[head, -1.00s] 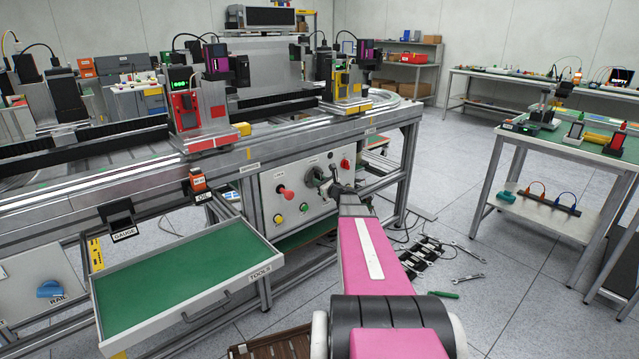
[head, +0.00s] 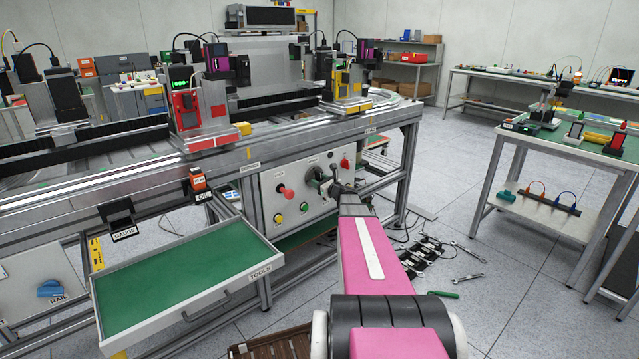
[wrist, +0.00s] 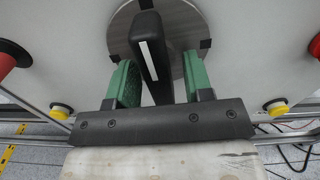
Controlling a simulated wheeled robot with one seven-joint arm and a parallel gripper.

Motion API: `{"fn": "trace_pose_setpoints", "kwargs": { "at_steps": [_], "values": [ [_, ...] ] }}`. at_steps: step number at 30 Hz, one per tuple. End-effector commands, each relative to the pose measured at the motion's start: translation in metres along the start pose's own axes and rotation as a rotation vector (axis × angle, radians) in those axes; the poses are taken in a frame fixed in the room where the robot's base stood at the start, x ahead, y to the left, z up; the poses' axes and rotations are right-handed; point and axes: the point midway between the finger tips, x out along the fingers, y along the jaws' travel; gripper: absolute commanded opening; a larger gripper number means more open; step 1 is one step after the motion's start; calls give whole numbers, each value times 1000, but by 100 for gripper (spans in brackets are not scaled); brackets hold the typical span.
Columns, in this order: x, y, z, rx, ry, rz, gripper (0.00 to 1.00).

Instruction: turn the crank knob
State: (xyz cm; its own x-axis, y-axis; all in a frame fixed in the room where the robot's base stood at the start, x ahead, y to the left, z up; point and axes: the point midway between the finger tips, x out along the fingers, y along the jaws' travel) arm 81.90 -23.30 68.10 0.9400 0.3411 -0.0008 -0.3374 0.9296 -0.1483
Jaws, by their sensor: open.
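The crank knob shows in the wrist view as a black bar handle (wrist: 150,45) with a white stripe, on a round grey disc (wrist: 190,35) on a light panel. My gripper (wrist: 160,78) is open, with one green finger pad on each side of the handle. A gap shows on the right of the handle; the left pad is closer to it. In the head view my gripper (head: 328,180) is at the control panel (head: 298,190), and my arm hides part of the knob and disc.
A red knob (head: 286,192) sits left of the disc, with a green button (head: 277,218) and yellow button (head: 304,207) below. A red switch (head: 345,163) is at the upper right. An open tools drawer (head: 190,275) juts out at left. Cables and wrenches lie on the floor.

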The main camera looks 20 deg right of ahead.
Motion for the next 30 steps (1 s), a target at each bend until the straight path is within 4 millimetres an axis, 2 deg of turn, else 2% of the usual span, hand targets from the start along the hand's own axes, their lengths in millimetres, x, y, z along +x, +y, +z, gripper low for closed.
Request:
{"fn": "trace_pose_setpoints", "kwargs": {
  "at_steps": [5,12,18,23,30],
  "values": [
    [-20,1,1,0,0,-1,47],
    [-66,1,1,0,1,-3,47],
    [-95,1,0,0,2,-2,47],
    [-106,1,0,0,1,0,47],
    [-108,0,0,0,1,0,47]
  ]
}}
